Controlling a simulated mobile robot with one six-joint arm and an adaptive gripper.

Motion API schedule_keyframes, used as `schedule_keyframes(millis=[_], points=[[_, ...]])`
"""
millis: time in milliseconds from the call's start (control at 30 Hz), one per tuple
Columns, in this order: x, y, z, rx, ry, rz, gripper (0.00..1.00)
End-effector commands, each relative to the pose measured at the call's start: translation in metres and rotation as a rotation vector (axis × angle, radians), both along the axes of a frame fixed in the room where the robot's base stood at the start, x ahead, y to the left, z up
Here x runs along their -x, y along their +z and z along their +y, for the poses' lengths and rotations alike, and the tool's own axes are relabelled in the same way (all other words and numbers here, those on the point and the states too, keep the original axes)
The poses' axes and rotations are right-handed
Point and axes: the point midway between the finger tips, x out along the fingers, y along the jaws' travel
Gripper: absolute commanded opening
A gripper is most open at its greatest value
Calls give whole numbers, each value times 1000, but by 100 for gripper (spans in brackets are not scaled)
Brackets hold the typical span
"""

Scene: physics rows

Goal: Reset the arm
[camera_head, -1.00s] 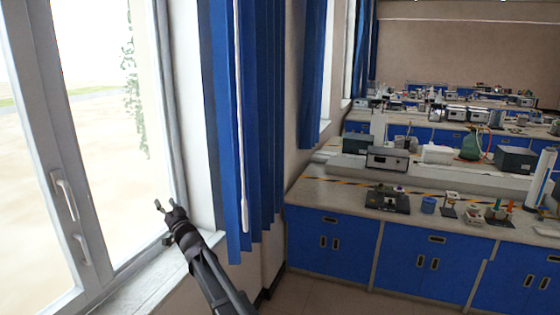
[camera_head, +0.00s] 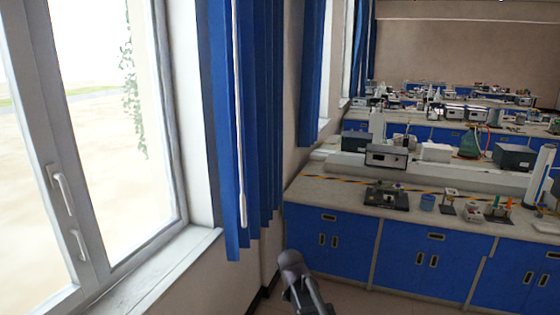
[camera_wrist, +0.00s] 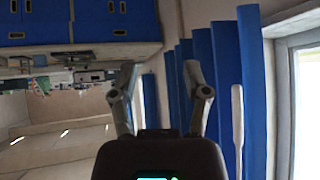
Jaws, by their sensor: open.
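My gripper (camera_wrist: 160,78) shows in the wrist view with its two grey fingers spread apart and nothing between them. In the head view only a rounded dark part of my arm (camera_head: 293,268) shows at the bottom middle, in front of the floor and the end of the blue cabinets. The gripper itself cannot be made out there. The wrist picture is upside down, with cabinets at the top and the ceiling at the bottom.
A window (camera_head: 112,130) with white handles and a sill (camera_head: 165,265) is on the left. A blue curtain (camera_head: 240,130) hangs beside it; it also shows in the wrist view (camera_wrist: 250,85). A lab bench (camera_head: 330,195) with blue cabinets and instruments stands right.

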Motion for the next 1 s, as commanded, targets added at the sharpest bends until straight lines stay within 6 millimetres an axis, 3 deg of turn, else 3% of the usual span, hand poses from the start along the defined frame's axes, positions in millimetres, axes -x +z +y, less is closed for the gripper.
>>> schedule_keyframes(millis=[33, 100, 300, 500, 600, 800, 1000], points=[[20, -10, -19, 16, -13, 60, 61], [43, -22, -40, 38, -22, 146, 61], [114, -49, -92, 74, -27, 396, 61], [185, -64, -127, 74, -4, 626, 61], [211, -67, -137, 66, 11, 708, 61], [235, -69, -148, 53, 25, 788, 61], [236, -69, -148, 53, 28, 795, 61]])
